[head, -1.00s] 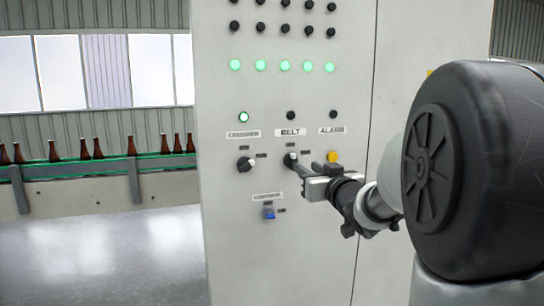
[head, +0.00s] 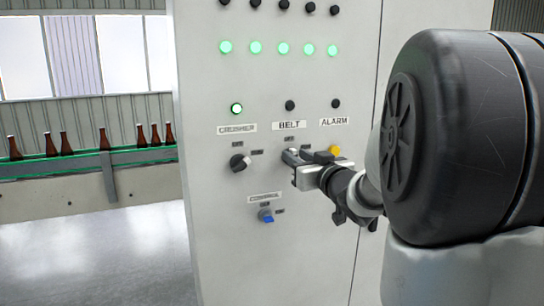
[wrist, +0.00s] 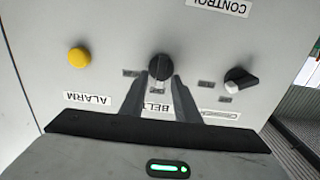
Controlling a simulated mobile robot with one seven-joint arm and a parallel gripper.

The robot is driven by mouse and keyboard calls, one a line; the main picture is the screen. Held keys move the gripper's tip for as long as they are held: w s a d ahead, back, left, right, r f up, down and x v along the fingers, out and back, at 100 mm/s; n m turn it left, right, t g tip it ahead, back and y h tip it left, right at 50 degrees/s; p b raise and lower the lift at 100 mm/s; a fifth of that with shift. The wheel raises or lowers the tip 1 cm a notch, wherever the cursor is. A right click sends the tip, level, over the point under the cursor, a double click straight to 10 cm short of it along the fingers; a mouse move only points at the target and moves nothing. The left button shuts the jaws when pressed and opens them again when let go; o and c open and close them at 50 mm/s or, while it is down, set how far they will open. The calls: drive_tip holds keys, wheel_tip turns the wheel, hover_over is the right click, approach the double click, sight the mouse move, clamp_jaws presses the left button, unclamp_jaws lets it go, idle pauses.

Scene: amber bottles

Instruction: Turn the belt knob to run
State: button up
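The belt knob (wrist: 159,66) is round and dark on the grey panel, under the BELT label (head: 289,125). In the head view my gripper (head: 296,158) is at this knob and covers most of it. In the wrist view the two dark fingers (wrist: 160,82) stand apart, one to each side of the knob, with a gap between them. I see no clear contact between fingers and knob. The belt lamp (head: 290,105) above the label is dark.
The crusher knob (head: 239,162) is to the left under a lit green lamp (head: 237,108). The yellow alarm button (head: 334,150) is close on the right. A blue control knob (head: 265,215) is below. Bottles (head: 64,145) stand on a conveyor (head: 80,182) at left.

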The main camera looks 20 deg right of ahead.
clamp_jaws()
